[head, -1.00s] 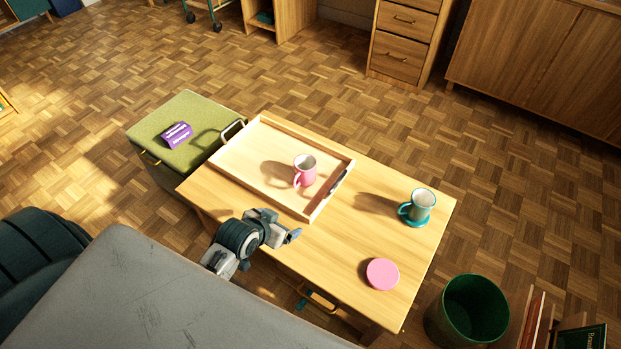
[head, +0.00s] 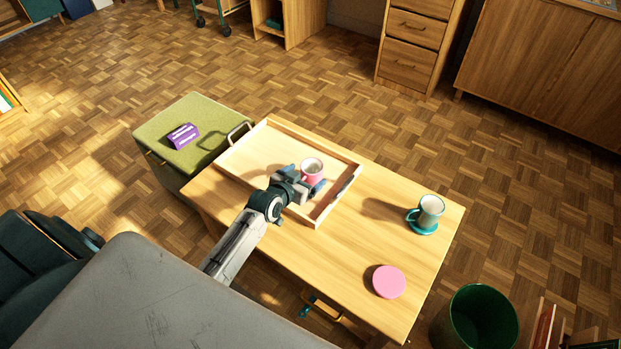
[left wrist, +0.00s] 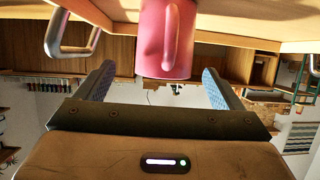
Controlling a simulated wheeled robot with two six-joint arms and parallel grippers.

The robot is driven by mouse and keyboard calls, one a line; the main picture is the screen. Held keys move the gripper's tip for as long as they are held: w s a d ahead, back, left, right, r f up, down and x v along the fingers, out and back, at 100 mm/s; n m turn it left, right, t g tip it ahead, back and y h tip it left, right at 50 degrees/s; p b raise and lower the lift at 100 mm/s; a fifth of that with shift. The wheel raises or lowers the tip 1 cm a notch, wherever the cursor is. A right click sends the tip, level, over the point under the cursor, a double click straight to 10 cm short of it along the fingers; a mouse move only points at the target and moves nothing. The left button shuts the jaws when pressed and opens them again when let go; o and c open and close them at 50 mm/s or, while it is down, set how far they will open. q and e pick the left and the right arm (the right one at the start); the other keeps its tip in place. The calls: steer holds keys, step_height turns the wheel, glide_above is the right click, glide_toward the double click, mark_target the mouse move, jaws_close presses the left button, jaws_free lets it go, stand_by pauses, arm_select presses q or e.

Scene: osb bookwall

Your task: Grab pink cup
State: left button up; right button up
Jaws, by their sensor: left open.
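The pink cup (head: 312,167) stands upright in the wooden tray (head: 247,147) on the low table. In the left wrist view the pink cup (left wrist: 168,40) shows with its handle facing the camera. My left gripper (head: 306,186) is open at the near side of the cup. In the left wrist view its two blue-padded fingers (left wrist: 159,84) lie to the left and right of the cup, with a gap on each side. In the head view the gripper hides the cup's lower part. My right gripper is in neither view.
A pink coaster (head: 389,282) lies near the front right. A green bin (head: 478,318) stands right of the table (head: 340,262).

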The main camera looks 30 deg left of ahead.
mark_target(317, 165)
arm_select(q)
steer(key=x, duration=0.4)
steer(key=shift+w+a+b, duration=0.25)
steer(key=shift+w+b, duration=0.05)
steer(key=shift+b, duration=0.1)
steer(key=shift+r, duration=0.1)
steer(key=shift+c, duration=0.4)
steer(key=c, duration=1.1)
steer(key=shift+c, duration=0.2)
